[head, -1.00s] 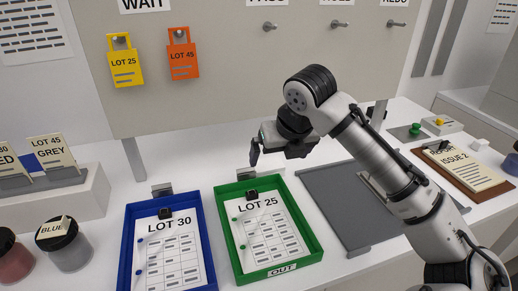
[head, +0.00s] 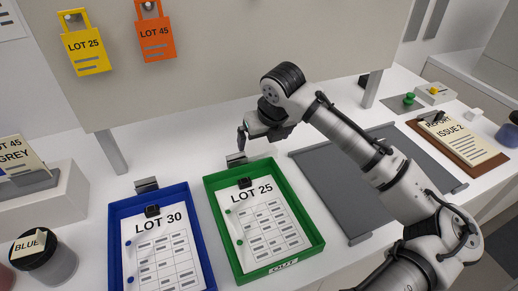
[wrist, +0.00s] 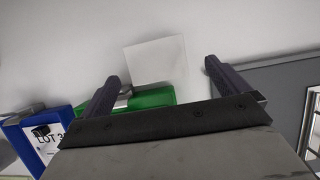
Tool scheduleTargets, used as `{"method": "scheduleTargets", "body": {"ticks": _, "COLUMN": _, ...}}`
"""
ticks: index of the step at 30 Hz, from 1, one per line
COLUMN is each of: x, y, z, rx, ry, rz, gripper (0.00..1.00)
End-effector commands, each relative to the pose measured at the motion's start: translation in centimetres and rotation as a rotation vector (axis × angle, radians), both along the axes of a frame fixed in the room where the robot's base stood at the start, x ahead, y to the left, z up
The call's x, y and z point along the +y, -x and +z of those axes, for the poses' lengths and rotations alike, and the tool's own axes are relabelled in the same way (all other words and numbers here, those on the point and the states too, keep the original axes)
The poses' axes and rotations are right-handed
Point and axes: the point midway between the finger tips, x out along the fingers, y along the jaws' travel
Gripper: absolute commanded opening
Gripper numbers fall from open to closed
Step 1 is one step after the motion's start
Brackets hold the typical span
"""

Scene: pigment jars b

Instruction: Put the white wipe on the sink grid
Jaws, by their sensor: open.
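My gripper (head: 258,138) is open and empty above the white counter, just behind the green tray. In the wrist view my gripper (wrist: 161,71) has its two dark fingers wide apart. A plain white square sheet (wrist: 157,60), which looks like the white wipe, lies on the counter ahead and between the fingers, beyond the green tray's edge. I cannot make the wipe out in the head view, where white blends with white and my gripper is close by. I see nothing that I can surely call the sink grid.
A blue tray (head: 115,245) and a green tray (head: 313,240) hold LOT 30 and LOT 25 sheets. A dark grey flat panel (head: 335,190) lies right of them, under my arm. A clipboard (head: 460,140) lies at the right. A blue-labelled jar (head: 55,265) stands front left.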

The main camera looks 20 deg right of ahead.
Motion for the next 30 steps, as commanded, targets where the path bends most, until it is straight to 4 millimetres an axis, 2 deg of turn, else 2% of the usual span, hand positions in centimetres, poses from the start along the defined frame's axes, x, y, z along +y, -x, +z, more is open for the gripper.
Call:
{"method": "scheduleTargets", "body": {"ticks": 5, "x": 0.3, "y": -0.6, "z": -1.1, "rx": 0.001, "ry": 0.000, "rz": 0.000, "gripper": 1.00}}
{"method": "scheduleTargets", "body": {"ticks": 12, "x": 0.6, "y": -1.9, "z": -4.2, "rx": 0.000, "ry": 0.000, "rz": -0.001, "gripper": 1.00}}
{"method": "scheduleTargets", "body": {"ticks": 21, "x": 0.7, "y": -2.2, "z": -4.9, "rx": -0.001, "ry": 0.000, "rz": -0.001, "gripper": 1.00}}
{"method": "scheduleTargets", "body": {"ticks": 30, "x": 0.7, "y": -2.1, "z": -4.9, "rx": -0.001, "ry": 0.000, "rz": -0.001, "gripper": 0.62}}
